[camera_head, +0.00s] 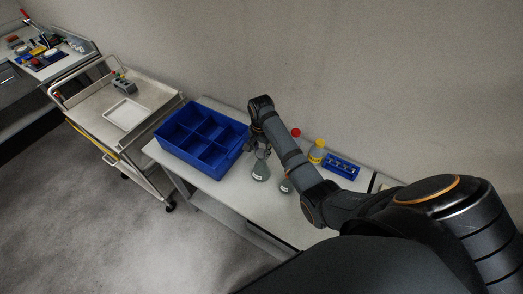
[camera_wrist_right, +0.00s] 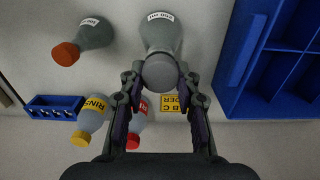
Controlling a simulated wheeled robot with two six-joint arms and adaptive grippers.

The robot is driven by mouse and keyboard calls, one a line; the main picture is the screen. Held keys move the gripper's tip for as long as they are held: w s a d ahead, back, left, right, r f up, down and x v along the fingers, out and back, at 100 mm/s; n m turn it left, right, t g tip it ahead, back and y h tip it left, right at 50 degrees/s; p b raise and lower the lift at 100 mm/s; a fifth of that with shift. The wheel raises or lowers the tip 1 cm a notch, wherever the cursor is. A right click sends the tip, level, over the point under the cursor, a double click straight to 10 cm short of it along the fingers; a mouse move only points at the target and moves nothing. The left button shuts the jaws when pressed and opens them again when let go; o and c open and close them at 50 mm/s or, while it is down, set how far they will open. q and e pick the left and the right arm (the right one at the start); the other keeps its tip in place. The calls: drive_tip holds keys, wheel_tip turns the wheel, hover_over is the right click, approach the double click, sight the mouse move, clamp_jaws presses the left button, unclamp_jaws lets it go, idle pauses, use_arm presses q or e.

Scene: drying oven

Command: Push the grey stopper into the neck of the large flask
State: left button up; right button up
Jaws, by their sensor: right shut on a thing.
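The large flask (camera_head: 261,172) stands on the white table, below my right gripper (camera_head: 260,150). In the right wrist view, the flask's labelled grey-green body (camera_wrist_right: 163,30) shows beyond the fingertips. My right gripper (camera_wrist_right: 160,82) is shut on the round grey stopper (camera_wrist_right: 160,71), with one finger at each side. The stopper covers the flask's neck in this view, so I cannot tell whether it is in the neck or just above it. My left gripper is not in view.
A second flask (camera_wrist_right: 94,32) with a brown-red stopper (camera_wrist_right: 66,54) stands close by. A yellow-capped bottle (camera_wrist_right: 90,122), a red-capped bottle (camera_wrist_right: 136,125) and a small blue rack (camera_wrist_right: 54,107) are near the wall. A blue divided crate (camera_head: 177,151) stands left of the flask.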

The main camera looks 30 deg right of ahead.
drive_tip(key=shift+f, duration=0.15)
drive_tip(key=o, duration=0.8)
drive_tip(key=shift+o, duration=0.6)
drive_tip(key=o, duration=0.4)
drive_tip(key=shift+r, duration=3.55)
